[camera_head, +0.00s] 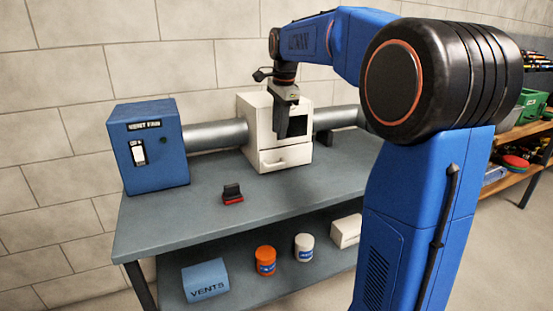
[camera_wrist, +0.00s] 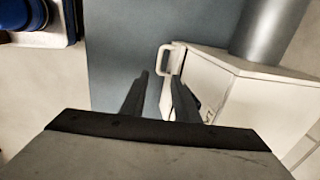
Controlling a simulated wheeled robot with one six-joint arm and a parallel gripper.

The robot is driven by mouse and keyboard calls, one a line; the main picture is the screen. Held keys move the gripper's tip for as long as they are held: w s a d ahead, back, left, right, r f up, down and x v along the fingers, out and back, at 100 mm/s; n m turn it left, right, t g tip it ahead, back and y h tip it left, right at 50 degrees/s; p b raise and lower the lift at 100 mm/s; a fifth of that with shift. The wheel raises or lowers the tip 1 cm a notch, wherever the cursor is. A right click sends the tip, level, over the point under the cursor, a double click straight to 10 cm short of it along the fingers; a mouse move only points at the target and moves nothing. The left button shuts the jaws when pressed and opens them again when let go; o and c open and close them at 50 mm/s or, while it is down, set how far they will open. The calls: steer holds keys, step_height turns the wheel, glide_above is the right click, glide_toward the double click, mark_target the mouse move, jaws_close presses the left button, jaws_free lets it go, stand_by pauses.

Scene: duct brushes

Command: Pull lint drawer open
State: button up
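The lint drawer (camera_head: 292,155) is the low front part of a white box (camera_head: 261,145) on the grey-blue table. In the wrist view a white loop handle (camera_wrist: 163,57) sticks out from the white box (camera_wrist: 210,68). My gripper (camera_head: 283,136) points down in front of the box's upper face, above the drawer. In the wrist view its two dark fingers (camera_wrist: 158,80) are apart with nothing between them, and the handle lies beyond their tips. I cannot tell whether they touch the box.
Grey ducts (camera_head: 216,135) join the white box to a blue box (camera_head: 148,146) on the left. A small red and black brush (camera_head: 232,194) lies on the table (camera_head: 180,222) in front. The tabletop before the drawer is clear. Several containers stand on the lower shelf.

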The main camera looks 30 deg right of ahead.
mark_target(277, 165)
steer(key=f, duration=0.4)
steer(key=w+f, duration=0.1)
steer(key=f, duration=0.3)
steer(key=w+f, duration=0.1)
steer(key=f, duration=0.3)
steer(key=shift+w, duration=0.1)
steer(key=shift+c, duration=0.3)
jaws_close()
